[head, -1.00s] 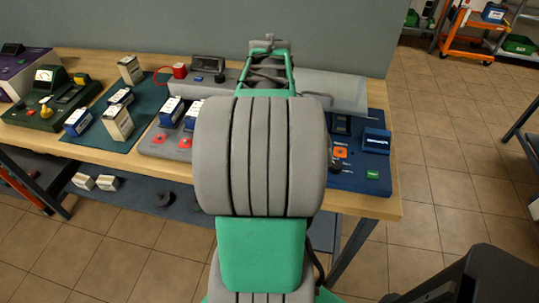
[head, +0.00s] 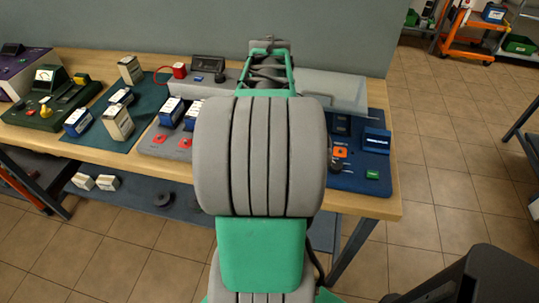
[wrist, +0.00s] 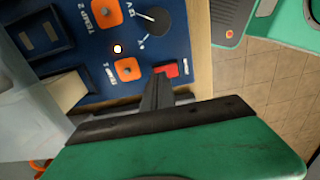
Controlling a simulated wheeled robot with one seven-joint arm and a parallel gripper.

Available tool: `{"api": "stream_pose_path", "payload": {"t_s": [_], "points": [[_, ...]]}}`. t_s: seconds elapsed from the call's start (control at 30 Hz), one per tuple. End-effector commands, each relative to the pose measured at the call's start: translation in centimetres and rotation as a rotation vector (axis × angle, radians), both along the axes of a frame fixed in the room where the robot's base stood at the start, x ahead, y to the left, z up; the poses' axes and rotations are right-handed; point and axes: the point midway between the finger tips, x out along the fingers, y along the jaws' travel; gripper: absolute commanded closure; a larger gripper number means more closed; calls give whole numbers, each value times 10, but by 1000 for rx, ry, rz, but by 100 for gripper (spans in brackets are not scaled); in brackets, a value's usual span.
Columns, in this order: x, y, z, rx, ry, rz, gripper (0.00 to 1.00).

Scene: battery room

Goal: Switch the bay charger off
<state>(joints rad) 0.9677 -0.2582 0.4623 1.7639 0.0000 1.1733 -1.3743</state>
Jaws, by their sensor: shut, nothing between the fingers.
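The blue charger (head: 350,183) stands at the right end of the bench, partly behind my arm in the head view. In the wrist view its blue panel (wrist: 95,50) shows two orange buttons, at the top (wrist: 107,11) and lower down (wrist: 127,69), a dark knob (wrist: 155,20), a lit lamp (wrist: 117,48) and a red switch (wrist: 167,70). My gripper (wrist: 163,82) is shut and empty, its dark fingertips right by the red switch. I cannot tell whether they touch it. The head view hides the fingers and the switch behind my arm.
A grey unit (head: 150,150) with red buttons and battery packs stands left of my arm. Further left are a teal mat (head: 88,139) with several packs and a green meter unit (head: 45,112). The wooden bench edge (head: 385,207) lies just in front of the charger.

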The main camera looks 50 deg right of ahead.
Motion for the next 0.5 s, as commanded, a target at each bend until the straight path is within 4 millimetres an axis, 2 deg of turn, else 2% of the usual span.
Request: {"api": "stream_pose_path", "payload": {"t_s": [0.5], "points": [[0, 0, -9, 0, 0, 0, 100]]}}
